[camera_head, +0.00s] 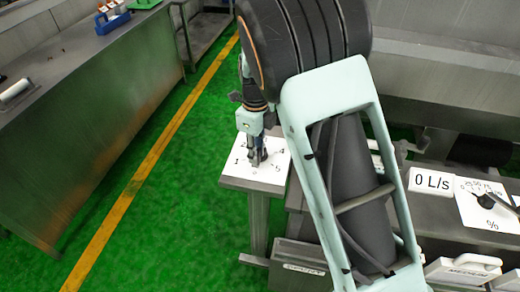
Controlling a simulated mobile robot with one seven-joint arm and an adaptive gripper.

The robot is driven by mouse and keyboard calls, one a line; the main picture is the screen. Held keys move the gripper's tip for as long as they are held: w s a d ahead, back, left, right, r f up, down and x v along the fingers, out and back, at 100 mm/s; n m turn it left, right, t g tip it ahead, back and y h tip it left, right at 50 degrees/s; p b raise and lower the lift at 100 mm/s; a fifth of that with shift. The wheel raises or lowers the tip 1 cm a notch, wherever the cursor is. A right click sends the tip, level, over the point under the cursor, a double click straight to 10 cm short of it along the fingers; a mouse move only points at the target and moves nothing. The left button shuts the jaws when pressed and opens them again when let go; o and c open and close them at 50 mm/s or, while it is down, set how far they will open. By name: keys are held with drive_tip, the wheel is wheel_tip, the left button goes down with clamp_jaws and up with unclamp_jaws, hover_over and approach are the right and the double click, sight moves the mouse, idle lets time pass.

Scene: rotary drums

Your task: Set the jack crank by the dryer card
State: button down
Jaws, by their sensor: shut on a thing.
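A white plate (238,170) with printed black numbers, 1, 4 and 5 among them, sits on top of a metal post at centre. My gripper (257,158) points down over the middle of this plate, shut on the small dark jack crank there. The fingers hide most of the crank, so I cannot tell which number it points at. A white card reading "0 L/s" (432,181) stands at the right. I cannot make out a card clearly marked for the dryer.
A white dial plate (488,204) with a black knob and a % sign is at the right edge. White containers (463,270) stand at the lower right. A metal bench (90,100) fills the left. Green floor with a yellow line (150,160) lies clear between.

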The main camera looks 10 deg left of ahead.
drive_tip(key=shift+a+m, duration=0.25)
drive_tip(key=shift+m, duration=0.05)
drive_tip(key=c, duration=1.7)
unclamp_jaws()
drive_tip(key=shift+c, duration=0.2)
drive_tip(key=shift+r, duration=0.1)
wheel_tip(320, 180, up, 12)
drive_tip(key=shift+d, duration=0.1)
